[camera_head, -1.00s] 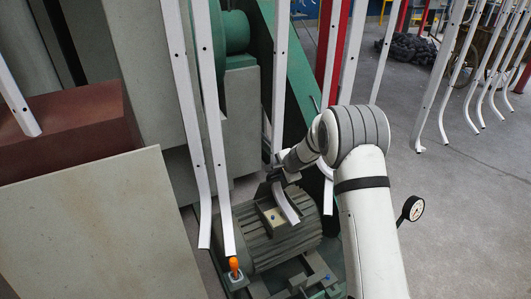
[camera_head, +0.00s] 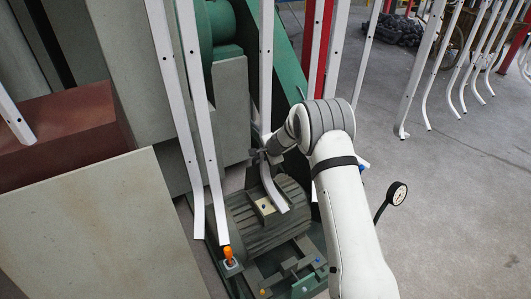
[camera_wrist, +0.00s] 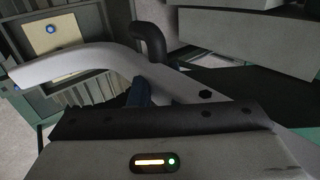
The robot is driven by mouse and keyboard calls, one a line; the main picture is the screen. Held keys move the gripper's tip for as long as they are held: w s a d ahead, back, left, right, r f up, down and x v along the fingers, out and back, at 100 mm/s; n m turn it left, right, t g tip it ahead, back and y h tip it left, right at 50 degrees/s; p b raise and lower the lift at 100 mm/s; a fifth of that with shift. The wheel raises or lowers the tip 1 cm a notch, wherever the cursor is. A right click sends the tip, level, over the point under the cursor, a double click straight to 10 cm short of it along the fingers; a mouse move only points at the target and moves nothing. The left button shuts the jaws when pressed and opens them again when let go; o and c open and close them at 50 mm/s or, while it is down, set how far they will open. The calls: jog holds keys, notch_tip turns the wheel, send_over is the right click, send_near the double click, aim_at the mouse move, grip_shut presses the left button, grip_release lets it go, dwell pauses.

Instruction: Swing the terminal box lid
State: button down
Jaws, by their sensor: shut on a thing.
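The terminal box (camera_head: 264,207) sits on top of the ribbed motor (camera_head: 270,232); it shows a pale square face with a small dark spot. In the wrist view the box (camera_wrist: 48,32) is at the upper left, cream inside a grey-green rim, with a blue round part. My gripper (camera_head: 264,157) is just behind and above the box, small and partly hidden by a white tube. A dark curved piece (camera_wrist: 148,42) shows ahead of the gripper in the wrist view.
Two more white tubes (camera_head: 201,130) hang to the left. A gauge (camera_head: 398,193) stands right of my arm. An orange-tipped switch (camera_head: 228,253) is at the front left.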

jog(key=shift+w+a+r+p, duration=0.15)
jog(key=shift+w+a+p, duration=0.15)
jog(key=shift+w, duration=0.1)
